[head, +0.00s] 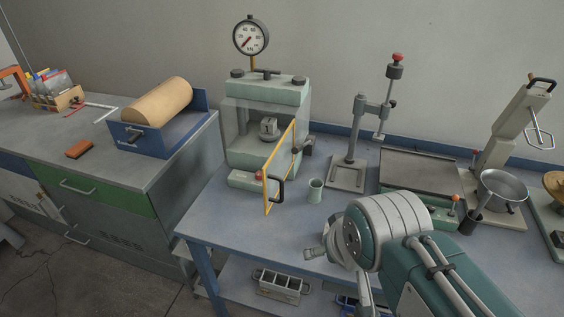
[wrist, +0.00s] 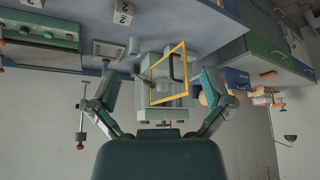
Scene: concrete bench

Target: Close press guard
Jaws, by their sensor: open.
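The press (head: 266,92) is a pale green block with a dial gauge on top, standing at the back of the blue bench. Its guard (head: 281,168) is a clear panel in a yellow frame with a dark handle (head: 278,190). The guard stands swung open, jutting forward from the press's right side, and the front of the press is uncovered. In the wrist view, which is upside down, the guard (wrist: 167,73) and handle (wrist: 179,67) show between the fingers of my gripper (wrist: 160,78). My gripper is open and empty, apart from the guard. My arm partly hides it in the head view.
A small green-grey cup (head: 315,190) stands just right of the guard. A stand with a red knob (head: 352,140), a flat tray (head: 417,168) and a metal pan (head: 503,184) occupy the right. The bench front left of my arm is clear.

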